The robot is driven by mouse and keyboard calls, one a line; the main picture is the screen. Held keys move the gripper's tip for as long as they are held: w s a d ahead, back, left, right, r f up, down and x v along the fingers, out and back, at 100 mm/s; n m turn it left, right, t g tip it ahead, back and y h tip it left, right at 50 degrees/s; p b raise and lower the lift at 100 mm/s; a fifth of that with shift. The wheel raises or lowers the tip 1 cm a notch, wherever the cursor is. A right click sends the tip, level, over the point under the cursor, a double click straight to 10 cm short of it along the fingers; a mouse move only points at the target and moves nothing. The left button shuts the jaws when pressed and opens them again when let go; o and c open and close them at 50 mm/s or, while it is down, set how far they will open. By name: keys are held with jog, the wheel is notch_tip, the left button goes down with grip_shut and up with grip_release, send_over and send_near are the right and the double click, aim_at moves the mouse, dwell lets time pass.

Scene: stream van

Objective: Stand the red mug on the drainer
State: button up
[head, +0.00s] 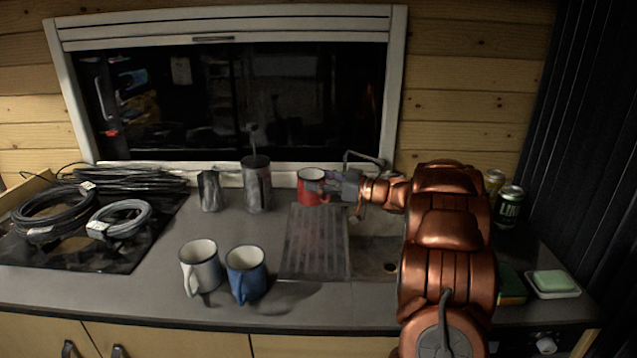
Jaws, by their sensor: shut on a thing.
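The red mug (312,184) is at the back of the counter, just behind the far end of the drainer. It looks upright, with its pale inside showing at the top. My gripper (331,186) reaches it from the right and is shut on it; the fingertips are small and partly hidden against the mug. I cannot tell whether the mug touches the surface below. The drainer (314,245) is a grey ribbed board left of the sink, and its ribbed top is bare.
A white mug (201,266) and a blue mug (246,274) stand left of the drainer. A metal jug (210,191) and a tall grey canister (257,184) stand behind. The sink (377,258) is partly hidden by my arm. Cans (508,207) and green soap (552,282) are at right; coiled cables (58,213) at left.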

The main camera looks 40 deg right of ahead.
jog(key=shift+f, duration=0.25)
jog(key=shift+f, duration=0.35)
jog(key=shift+f, duration=0.3)
jog(key=o, duration=1.3)
jog(key=shift+c, duration=0.2)
jog(key=shift+r, duration=0.15)
jog(key=shift+r, duration=0.6)
jog(key=b+v, duration=0.1)
jog(key=v, duration=1.1)
jog(key=shift+w, duration=0.1)
